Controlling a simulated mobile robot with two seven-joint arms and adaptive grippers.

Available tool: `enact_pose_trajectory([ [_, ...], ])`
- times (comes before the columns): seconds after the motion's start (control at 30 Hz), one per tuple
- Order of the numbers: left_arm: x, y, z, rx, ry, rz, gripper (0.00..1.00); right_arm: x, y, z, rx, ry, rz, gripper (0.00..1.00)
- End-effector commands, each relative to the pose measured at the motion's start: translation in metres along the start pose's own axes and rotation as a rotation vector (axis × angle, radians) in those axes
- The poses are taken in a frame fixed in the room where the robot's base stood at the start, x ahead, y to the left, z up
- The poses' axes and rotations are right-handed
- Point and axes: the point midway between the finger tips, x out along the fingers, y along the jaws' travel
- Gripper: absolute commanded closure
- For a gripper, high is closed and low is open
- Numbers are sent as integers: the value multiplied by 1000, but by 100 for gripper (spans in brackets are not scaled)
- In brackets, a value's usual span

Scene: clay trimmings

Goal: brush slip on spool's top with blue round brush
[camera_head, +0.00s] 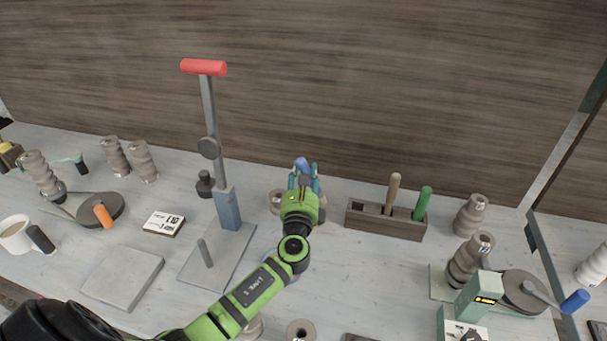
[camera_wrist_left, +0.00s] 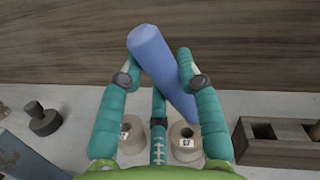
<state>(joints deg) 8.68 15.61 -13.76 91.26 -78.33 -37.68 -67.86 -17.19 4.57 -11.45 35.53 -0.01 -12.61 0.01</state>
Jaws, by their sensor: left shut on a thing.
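My left gripper (camera_head: 303,178) is shut on the blue round brush (camera_head: 301,164), near the back of the table. In the left wrist view the brush's thick blue handle (camera_wrist_left: 160,65) leans between the teal fingers (camera_wrist_left: 158,85); its bristles are hidden. Two tan spools with labels and holes in their tops, a left one (camera_wrist_left: 133,135) and a right one (camera_wrist_left: 184,141), stand beyond and below the fingers. In the head view one spool (camera_head: 275,201) shows partly, just left of the gripper. I cannot tell which spool the task means, nor see any slip. My right gripper is out of view.
A dark wooden holder (camera_head: 380,221) right of the gripper bears a tan handle (camera_head: 392,190) and a green handle (camera_head: 422,203). Left stands a lever press (camera_head: 228,208) with a red grip. More spools (camera_head: 470,215) stand at both sides and the front. A wall closes the back.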

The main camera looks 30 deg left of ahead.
Motion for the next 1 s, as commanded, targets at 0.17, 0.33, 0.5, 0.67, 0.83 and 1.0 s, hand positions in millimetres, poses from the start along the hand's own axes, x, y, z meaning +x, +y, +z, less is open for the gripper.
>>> enact_pose_trajectory([
  [0.17, 0, 0, 0, 0, 0, 0, 90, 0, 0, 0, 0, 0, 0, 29],
  [0.33, 0, 1, -2, 0, 0, 0, 90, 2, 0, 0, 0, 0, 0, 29],
  [0.5, 0, 2, -4, 1, 0, 0, 90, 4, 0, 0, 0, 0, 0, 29],
  [0.67, -1, 2, -6, 1, 0, 0, 90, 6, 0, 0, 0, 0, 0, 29],
  [0.83, -1, 3, -8, 1, 0, 0, 90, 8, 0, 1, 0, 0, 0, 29],
  [1.0, -1, 4, -9, 1, 0, 0, 90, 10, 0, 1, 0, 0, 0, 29],
])
